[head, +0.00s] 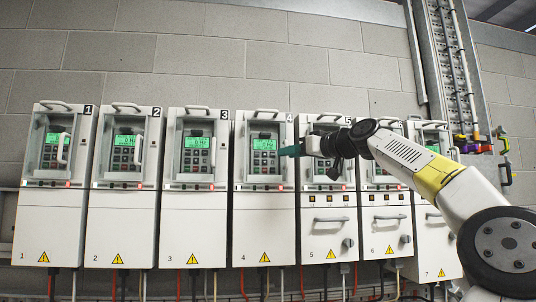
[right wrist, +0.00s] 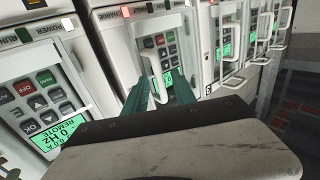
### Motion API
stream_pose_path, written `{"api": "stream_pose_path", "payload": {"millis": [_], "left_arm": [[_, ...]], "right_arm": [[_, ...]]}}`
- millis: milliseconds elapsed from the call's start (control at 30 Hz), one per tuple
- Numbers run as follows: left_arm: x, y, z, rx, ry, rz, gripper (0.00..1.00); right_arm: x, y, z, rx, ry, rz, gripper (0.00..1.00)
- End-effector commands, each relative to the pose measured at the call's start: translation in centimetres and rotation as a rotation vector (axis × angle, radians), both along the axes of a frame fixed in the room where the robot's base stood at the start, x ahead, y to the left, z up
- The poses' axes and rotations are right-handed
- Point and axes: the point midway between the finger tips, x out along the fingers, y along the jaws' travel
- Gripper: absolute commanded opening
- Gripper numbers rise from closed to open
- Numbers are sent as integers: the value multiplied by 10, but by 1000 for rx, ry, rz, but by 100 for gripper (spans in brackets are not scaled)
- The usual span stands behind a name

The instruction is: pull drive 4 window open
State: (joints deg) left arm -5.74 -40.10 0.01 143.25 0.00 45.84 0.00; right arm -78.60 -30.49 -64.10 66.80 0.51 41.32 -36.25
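Drive 4 (head: 265,222) is a white cabinet in the middle of the row. Its upper window (head: 262,133) lies flat against its front, with a green display and keypad behind it. My right gripper (head: 290,151) reaches in from the right to the window's right edge, hiding the handle there in the head view. In the right wrist view a pale window handle (right wrist: 156,72) stands between the green fingertips of my right gripper (right wrist: 162,88). The fingers are apart, and I cannot tell whether they touch it. My left gripper is not in view.
Drives 1 (head: 50,222), 2 (head: 122,225) and 3 (head: 194,228) stand to the left, their windows shut. Drives 5 (head: 328,245), 6 (head: 386,242) and 7 (head: 433,250) stand close on the right, partly behind my right arm. A cable duct (head: 455,70) runs up the wall.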

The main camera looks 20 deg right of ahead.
Motion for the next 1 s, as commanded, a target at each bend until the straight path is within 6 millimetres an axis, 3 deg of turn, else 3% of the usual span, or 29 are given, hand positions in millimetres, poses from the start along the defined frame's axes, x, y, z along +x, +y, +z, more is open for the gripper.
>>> {"api": "stream_pose_path", "payload": {"millis": [300,500,1000], "left_arm": [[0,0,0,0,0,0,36],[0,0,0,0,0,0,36],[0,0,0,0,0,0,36]], "right_arm": [[3,1,0,0,0,0,32],[3,1,0,1,0,0,0],[3,1,0,1,1,0,0]]}}
